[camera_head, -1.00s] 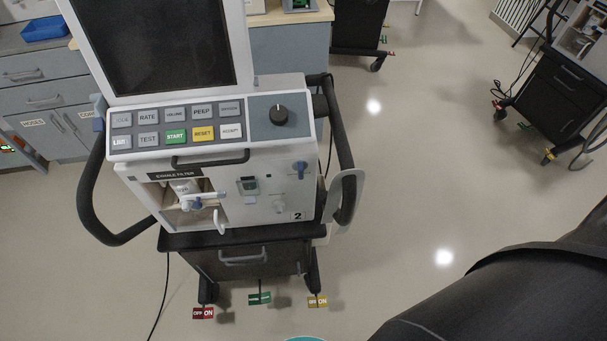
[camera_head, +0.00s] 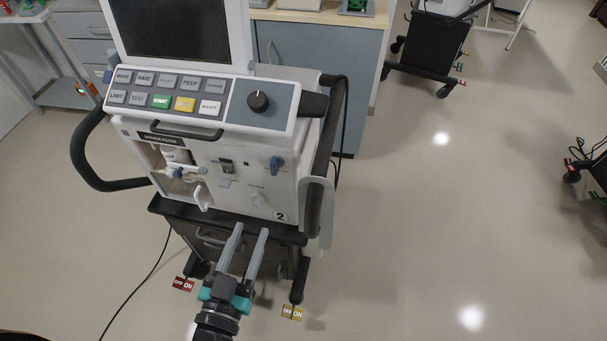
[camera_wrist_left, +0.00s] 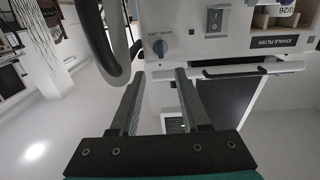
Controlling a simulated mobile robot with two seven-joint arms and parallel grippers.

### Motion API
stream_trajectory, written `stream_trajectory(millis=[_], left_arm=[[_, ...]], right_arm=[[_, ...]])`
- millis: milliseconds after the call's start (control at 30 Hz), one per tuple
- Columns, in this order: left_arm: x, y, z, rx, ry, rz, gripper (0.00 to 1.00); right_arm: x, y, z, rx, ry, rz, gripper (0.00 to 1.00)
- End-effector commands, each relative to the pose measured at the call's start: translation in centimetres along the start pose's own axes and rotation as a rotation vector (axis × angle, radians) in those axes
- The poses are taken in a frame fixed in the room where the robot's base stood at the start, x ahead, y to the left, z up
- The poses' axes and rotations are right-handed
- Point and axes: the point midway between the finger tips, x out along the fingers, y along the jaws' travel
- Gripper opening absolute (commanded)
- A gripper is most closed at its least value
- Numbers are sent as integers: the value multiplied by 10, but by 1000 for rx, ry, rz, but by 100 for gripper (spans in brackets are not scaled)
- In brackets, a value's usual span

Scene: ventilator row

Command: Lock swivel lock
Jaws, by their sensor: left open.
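The ventilator (camera_head: 215,165) marked 2 stands on a black wheeled cart. At the cart's foot are a red OFF/ON tab (camera_head: 183,284) at left and a yellow OFF/ON tab (camera_head: 292,312) at right. The spot between them is hidden behind my left gripper, and no green tab shows now. My left gripper (camera_head: 251,231) is open and empty, in front of the cart's drawer, fingers pointing towards the ventilator's lower front. My right gripper is not in view.
A black push handle (camera_head: 90,150) curves out at the cart's left. A cable (camera_head: 140,290) trails on the floor there. Cabinets (camera_head: 320,75) stand behind. Other carts (camera_head: 430,45) stand at the back right.

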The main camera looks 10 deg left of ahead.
Motion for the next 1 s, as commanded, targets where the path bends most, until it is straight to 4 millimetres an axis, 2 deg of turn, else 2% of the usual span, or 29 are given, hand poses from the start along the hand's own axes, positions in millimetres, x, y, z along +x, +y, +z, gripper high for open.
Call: stream_trajectory(millis=[167, 267, 700, 1000], left_arm=[[8, -1, -9, -6, 24, -10, 46], [20, -1, -9, -6, 24, -9, 46], [102, -2, -10, -6, 23, -7, 46], [143, -2, -10, -5, 21, -6, 46]], right_arm=[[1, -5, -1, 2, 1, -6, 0], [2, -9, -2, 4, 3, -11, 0], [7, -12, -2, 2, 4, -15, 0], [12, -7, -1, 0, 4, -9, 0]])
